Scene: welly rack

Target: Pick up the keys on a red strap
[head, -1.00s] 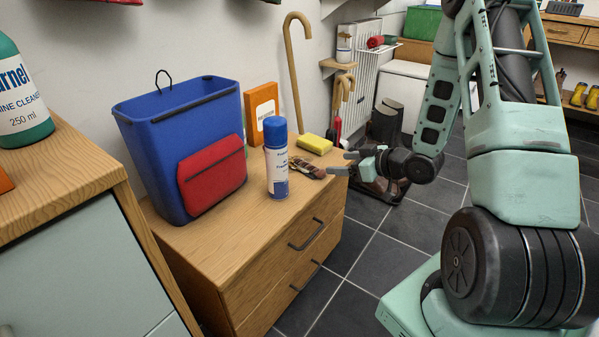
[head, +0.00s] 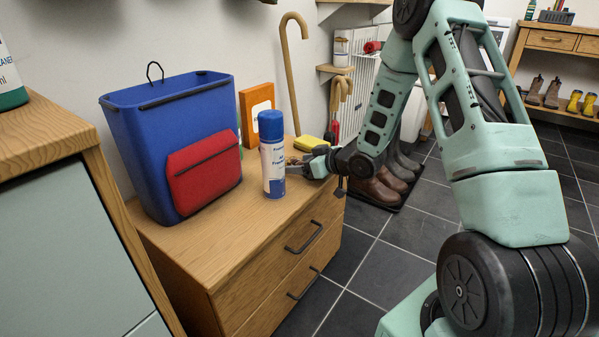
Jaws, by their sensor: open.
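My gripper (head: 300,166) is open, low over the wooden drawer unit's top (head: 228,222), just right of and behind the blue spray can (head: 272,154). Its fingers point left, and the can partly covers their tips. I cannot clearly make out keys on a red strap. A small dark and brown item lay at this spot in the earlier view; my gripper and the can now hide most or all of it. I see nothing held.
A blue bin (head: 150,140) with a red pouch (head: 204,172) stands left of the can. Behind are an orange box (head: 257,108), a yellow sponge (head: 308,143) and a walking cane (head: 292,75). Brown boots (head: 375,190) stand on the floor right of the unit. The unit's front top is clear.

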